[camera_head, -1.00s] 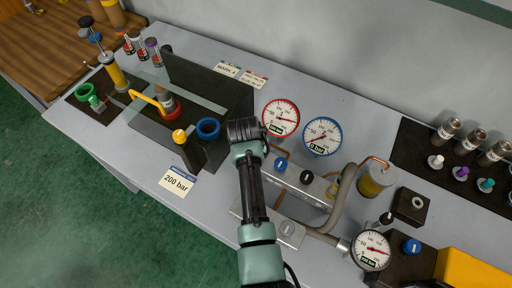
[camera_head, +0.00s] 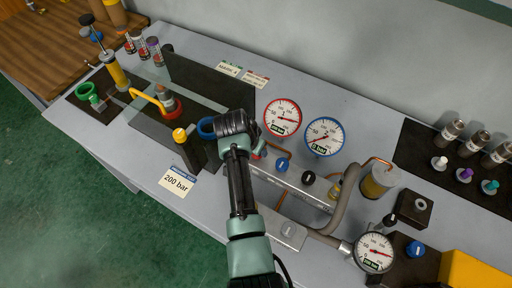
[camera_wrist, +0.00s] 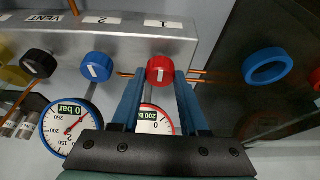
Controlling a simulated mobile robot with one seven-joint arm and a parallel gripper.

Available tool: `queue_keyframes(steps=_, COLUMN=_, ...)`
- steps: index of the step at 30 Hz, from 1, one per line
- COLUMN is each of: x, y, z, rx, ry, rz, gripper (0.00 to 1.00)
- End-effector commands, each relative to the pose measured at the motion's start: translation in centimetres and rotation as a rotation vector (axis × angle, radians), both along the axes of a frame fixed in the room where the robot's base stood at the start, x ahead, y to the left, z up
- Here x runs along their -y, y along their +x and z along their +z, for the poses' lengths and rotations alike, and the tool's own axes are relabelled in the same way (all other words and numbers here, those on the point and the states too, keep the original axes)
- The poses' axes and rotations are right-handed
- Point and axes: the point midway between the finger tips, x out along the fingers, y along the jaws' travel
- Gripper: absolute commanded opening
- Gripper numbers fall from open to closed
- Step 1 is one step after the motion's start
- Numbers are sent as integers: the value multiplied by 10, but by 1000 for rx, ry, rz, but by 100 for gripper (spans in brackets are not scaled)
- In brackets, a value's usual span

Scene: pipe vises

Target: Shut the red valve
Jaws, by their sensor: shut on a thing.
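The red valve (camera_wrist: 160,70) is a round knob with a white mark, on the face of a grey metal block. In the wrist view, my gripper (camera_wrist: 160,80) has one blue finger on each side of the knob and is shut on it. The white mark stands roughly upright in that view. In the head view, only a sliver of the red valve (camera_head: 260,152) shows beside my dark gripper body, and the fingertips are hidden. A red-rimmed gauge (camera_head: 283,118) stands behind; its label reads 200 bar in the wrist view.
A blue knob (camera_wrist: 97,66) and a black knob (camera_wrist: 39,63) sit beside the red one on the block (camera_wrist: 128,47). A blue-rimmed gauge (camera_head: 325,136) reads 0 bar. A blue ring (camera_wrist: 268,66) stands close to my gripper. A hose (camera_head: 346,192) curves to the right.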

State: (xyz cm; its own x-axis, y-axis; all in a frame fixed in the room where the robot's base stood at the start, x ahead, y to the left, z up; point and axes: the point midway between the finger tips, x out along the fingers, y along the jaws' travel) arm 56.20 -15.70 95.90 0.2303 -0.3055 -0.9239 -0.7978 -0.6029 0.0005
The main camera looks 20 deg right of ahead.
Motion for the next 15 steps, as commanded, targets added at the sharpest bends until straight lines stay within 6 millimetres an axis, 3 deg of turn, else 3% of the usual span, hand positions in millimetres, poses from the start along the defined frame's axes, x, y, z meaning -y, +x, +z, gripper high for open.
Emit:
queue_keyframes(steps=2, x=0, y=1, z=1, rx=3, ry=0, rz=-1, gripper=0)
queue_keyframes(steps=3, x=0, y=1, z=1, rx=3, ry=0, rz=-1, gripper=46)
queue_keyframes(steps=8, x=0, y=1, z=1, rx=2, ry=1, rz=0, gripper=74)
queue_keyframes(steps=15, x=0, y=0, z=0, rx=1, ry=1, rz=0, gripper=74)
